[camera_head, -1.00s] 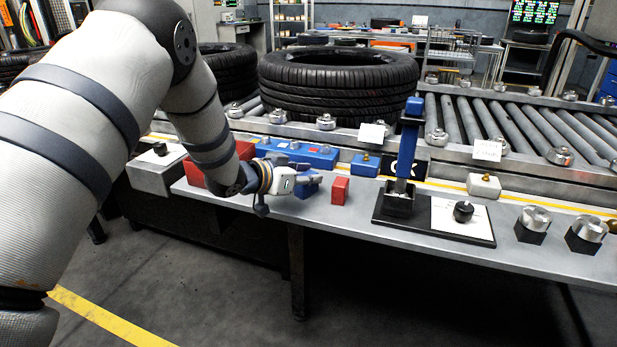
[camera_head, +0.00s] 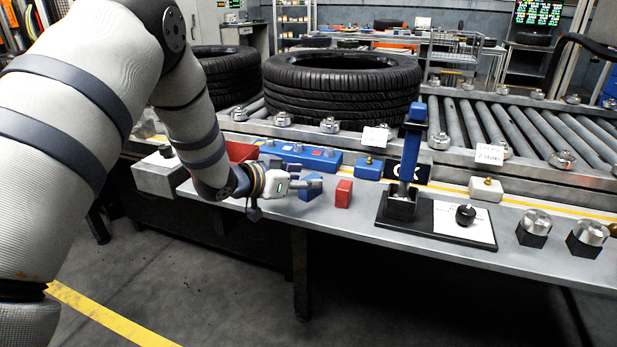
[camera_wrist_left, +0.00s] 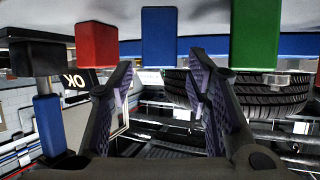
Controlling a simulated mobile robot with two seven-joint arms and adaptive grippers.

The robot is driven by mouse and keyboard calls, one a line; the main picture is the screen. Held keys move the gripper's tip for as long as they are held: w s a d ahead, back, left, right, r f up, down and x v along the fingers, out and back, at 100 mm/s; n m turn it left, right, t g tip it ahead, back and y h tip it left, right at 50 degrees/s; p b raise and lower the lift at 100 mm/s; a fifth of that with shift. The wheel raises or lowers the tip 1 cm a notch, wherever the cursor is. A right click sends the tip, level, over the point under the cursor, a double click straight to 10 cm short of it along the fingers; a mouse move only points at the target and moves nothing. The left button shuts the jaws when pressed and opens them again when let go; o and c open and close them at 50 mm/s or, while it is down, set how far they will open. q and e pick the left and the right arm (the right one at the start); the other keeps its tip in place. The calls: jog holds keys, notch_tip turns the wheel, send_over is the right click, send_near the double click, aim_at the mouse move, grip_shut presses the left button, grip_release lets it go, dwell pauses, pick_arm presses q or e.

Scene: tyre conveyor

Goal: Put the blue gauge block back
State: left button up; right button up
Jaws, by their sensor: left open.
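The blue gauge block (camera_head: 312,188) stands on the near edge of the grey bench, left of a red block (camera_head: 343,193). My left gripper (camera_head: 304,184) is low at the bench edge, its fingers pointing at the blue block. In the left wrist view, which looks upside down, the open fingers (camera_wrist_left: 161,68) have the blue block (camera_wrist_left: 160,38) in line with the gap between them. The block looks beyond the fingertips, with no grip on it. The red block (camera_wrist_left: 97,43) and a green block (camera_wrist_left: 254,36) flank it. My right gripper is not in view.
Behind the blocks lie a long blue holder (camera_head: 328,162) with small parts and a blue box (camera_head: 369,169). A blue-topped post on a black base (camera_head: 384,222) stands to the right. A tyre (camera_head: 342,95) rests on the roller conveyor behind. A red bin (camera_head: 240,151) is partly hidden by my arm.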

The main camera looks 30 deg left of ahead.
pick_arm(q)
jog(key=r+p+v, duration=0.1)
jog(key=p+v, duration=0.1)
jog(key=v, duration=0.7)
jog(key=s+d+f+n+g+y, duration=0.1)
jog(key=s+d+f+g, duration=0.5)
jog(key=f, duration=0.5)
jog(key=s+d+f+n+g, duration=0.1)
jog(key=s+d+f, duration=0.2)
jog(key=s+f, duration=0.7)
jog(key=s+d+f+g, duration=0.2)
jog(key=s+g, duration=0.1)
jog(key=s, duration=0.5)
jog(key=s+d+f+g, duration=0.2)
jog(key=s+f, duration=0.1)
jog(key=s, duration=0.6)
jog(key=s+d+f+g+y, duration=0.1)
jog(key=s+d+f+g, duration=0.1)
jog(key=s, duration=0.7)
jog(key=shift+d+f+g, duration=0.2)
jog(key=shift+d+g, duration=0.3)
jog(key=shift+g, duration=0.3)
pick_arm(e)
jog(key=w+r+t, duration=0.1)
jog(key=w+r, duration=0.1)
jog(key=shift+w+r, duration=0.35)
pick_arm(q)
jog(key=shift+w, duration=0.1)
